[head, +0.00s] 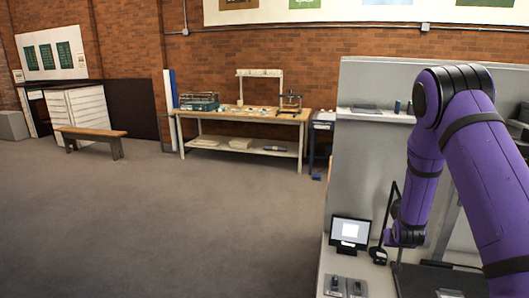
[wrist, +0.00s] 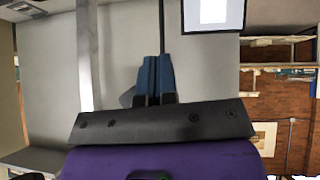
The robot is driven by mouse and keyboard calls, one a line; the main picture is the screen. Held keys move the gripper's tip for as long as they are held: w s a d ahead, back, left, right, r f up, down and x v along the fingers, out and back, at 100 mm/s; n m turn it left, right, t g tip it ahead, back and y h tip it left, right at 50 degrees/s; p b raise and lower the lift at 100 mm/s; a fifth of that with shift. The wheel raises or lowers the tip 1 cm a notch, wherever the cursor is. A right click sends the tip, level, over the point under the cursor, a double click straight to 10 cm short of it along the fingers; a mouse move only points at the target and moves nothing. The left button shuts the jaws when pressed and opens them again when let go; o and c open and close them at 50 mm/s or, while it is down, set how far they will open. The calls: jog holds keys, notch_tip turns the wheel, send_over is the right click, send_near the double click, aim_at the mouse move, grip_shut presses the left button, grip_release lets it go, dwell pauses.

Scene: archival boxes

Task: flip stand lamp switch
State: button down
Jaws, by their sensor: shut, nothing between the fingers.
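The stand lamp shows in the head view as a thin black stem rising from a small black base (head: 378,255) on the desk, right of a small monitor. Its upper part passes close to my arm in the picture. I cannot make out the switch's position. In the wrist view a thin dark upright, likely the lamp stem (wrist: 161,22), lines up just beyond the fingertips. I cannot tell whether they touch. My gripper (wrist: 154,60) has blue fingers held together, with nothing between them. In the head view the fingers are hidden or too small to tell.
The monitor (head: 350,232) stands left of the lamp and also shows in the wrist view (wrist: 213,14). Small devices (head: 345,287) lie at the desk's front. A grey partition (head: 362,150) with a shelf stands behind. A workbench (head: 240,115) and bench (head: 90,133) stand across open floor.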

jog(key=s+a+r+y, duration=0.1)
jog(key=s+a+r, duration=0.25)
jog(key=r, duration=0.65)
jog(key=s+a+r+n+g+y, duration=0.1)
jog(key=s+a+r, duration=0.3)
jog(key=r, duration=0.5)
jog(key=s+a+r, duration=0.2)
jog(key=s+r, duration=0.4)
jog(key=r, duration=0.4)
jog(key=s+a+r, duration=0.1)
jog(key=s+r, duration=0.2)
jog(key=s, duration=0.6)
jog(key=s+a+r+n+g, duration=0.1)
jog(key=s+r, duration=0.3)
jog(key=s, duration=0.4)
jog(key=s+a+r+n+y, duration=0.1)
jog(key=s+a+r, duration=0.2)
jog(key=s, duration=0.6)
jog(key=shift+s+a+r+g, duration=0.15)
jog(key=shift+s+r+g, duration=0.1)
jog(key=shift+s+g, duration=0.1)
